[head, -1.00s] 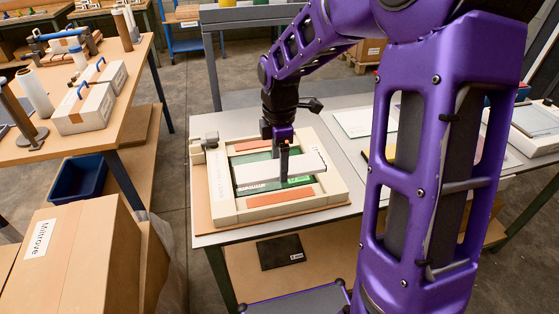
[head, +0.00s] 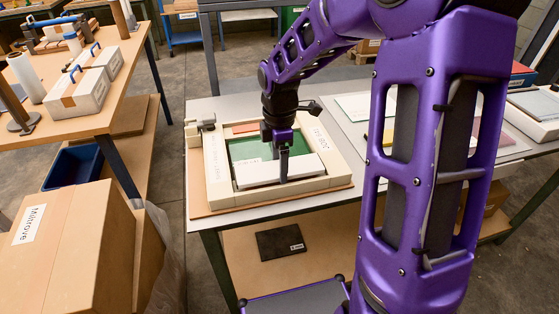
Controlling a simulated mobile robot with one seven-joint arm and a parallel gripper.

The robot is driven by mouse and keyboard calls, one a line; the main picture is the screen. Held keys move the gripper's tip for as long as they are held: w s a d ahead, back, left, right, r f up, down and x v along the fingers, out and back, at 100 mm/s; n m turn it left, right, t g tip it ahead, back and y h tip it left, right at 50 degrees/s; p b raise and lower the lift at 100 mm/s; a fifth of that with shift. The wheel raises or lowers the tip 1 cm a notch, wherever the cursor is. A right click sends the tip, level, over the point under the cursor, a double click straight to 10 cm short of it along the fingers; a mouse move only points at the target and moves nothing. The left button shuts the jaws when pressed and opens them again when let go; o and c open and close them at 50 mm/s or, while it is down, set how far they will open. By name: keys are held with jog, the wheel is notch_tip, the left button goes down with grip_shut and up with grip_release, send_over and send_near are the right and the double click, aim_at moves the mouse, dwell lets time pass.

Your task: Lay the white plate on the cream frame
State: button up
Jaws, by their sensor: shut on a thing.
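The cream frame (head: 217,166) lies flat on a brown board on the grey table. A green panel (head: 248,149) and an orange strip (head: 245,128) show inside its far part. My gripper (head: 283,176) points down and is shut on the white plate (head: 255,174). The plate is roughly level over the near part of the frame's opening, just behind the front rail. It hides the near part of the green panel. Whether the plate touches the frame or hangs just above it, I cannot tell. My fingers hide a small part of the plate.
A small grey clamp-like part (head: 206,122) sits at the frame's far left corner. Flat sheets (head: 352,105) lie on the table to the right, partly behind my arm. A cardboard box (head: 62,245) stands at the near left. A black pad (head: 280,243) lies on the lower shelf.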

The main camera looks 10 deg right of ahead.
jog(key=shift+f, duration=0.5)
dwell(0.3)
jog(key=o, duration=1.4)
jog(key=shift+r, duration=0.1)
notch_tip(320, 180, up, 17)
jog(key=p, duration=0.3)
jog(key=shift+r, duration=0.15)
jog(key=shift+w, duration=0.1)
